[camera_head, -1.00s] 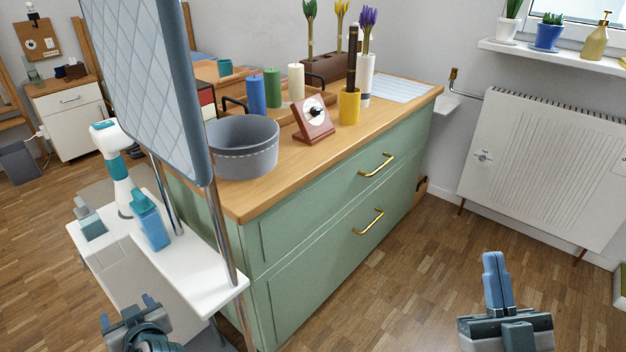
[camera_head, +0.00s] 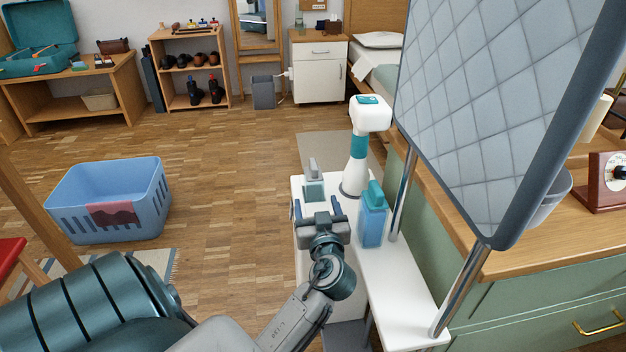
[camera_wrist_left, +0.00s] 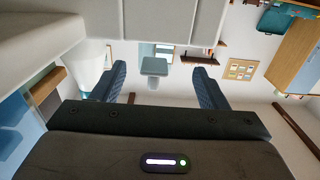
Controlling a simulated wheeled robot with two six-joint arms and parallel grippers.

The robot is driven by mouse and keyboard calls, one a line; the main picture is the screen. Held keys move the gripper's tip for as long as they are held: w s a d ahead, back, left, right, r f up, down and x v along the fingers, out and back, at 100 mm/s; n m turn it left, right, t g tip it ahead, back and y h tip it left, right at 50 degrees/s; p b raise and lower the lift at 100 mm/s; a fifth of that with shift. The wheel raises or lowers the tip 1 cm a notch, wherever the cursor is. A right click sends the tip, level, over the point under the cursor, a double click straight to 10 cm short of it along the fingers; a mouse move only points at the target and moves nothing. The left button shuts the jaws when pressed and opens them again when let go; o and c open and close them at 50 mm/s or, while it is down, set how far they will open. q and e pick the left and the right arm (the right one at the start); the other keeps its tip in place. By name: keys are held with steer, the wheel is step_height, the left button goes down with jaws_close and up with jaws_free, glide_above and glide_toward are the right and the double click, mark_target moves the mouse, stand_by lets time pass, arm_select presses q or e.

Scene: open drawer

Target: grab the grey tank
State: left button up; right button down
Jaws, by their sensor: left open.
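I cannot see any contact. My right gripper is not in view.
A white and teal device (camera_head: 357,150) stands right of the tank. A blue bottle (camera_head: 372,215) stands closer, right of my gripper. A quilted panel (camera_head: 490,110) on metal posts rises at the right. Floor to the left is open up to a blue basket (camera_head: 105,195).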

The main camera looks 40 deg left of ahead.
mark_target(313, 190)
arm_select(q)
steer(key=x, duration=0.5)
steer(key=shift+w+a, duration=0.2)
steer(key=shift+a, duration=0.05)
steer(key=x, duration=0.5)
steer(key=shift+w+d+b, duration=0.1)
steer(key=shift+w+b, duration=0.2)
steer(key=shift+b, duration=0.05)
steer(key=c, duration=1.2)
